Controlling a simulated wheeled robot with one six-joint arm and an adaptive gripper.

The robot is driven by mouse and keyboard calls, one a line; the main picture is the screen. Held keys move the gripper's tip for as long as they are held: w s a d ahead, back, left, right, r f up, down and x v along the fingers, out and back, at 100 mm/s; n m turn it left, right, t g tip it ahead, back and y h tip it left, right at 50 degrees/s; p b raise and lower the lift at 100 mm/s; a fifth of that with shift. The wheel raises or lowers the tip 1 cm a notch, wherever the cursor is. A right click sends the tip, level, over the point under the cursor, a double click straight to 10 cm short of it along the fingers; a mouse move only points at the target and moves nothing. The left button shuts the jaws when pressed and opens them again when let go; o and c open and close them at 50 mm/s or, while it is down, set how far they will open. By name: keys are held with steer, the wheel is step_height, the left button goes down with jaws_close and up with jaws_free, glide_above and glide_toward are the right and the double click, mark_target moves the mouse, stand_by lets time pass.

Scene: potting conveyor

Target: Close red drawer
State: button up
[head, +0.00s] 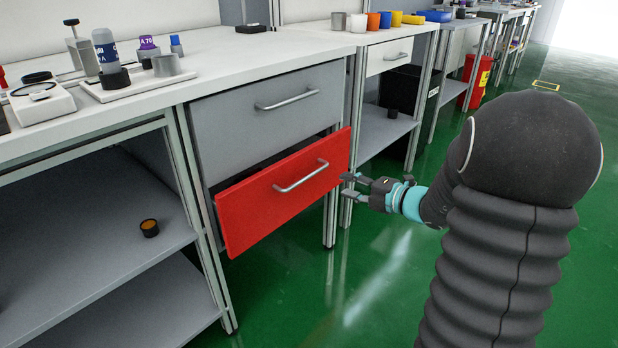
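The red drawer (283,192) is the lower drawer under the white bench, and it is pulled out part of the way. Its red front stands forward of the grey drawer above, with a dark gap over it. A metal bar handle (301,177) is on its front. My gripper (352,186) is just right of the red front, near its right edge, with its fingers pointing left toward it. The fingers are apart with nothing between them. I cannot tell whether a fingertip touches the drawer.
The grey drawer (264,112) above is shut. The white benchtop (240,60) holds a scale (42,101), bottles and small containers. A bench leg (331,219) stands beside the red drawer. An open shelf unit is at left. Green floor (400,270) in front is clear.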

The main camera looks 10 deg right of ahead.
mark_target(312, 175)
steer(key=b+x, duration=0.2)
steer(key=x, duration=1.1)
steer(key=shift+w+a, duration=0.2)
jaws_close()
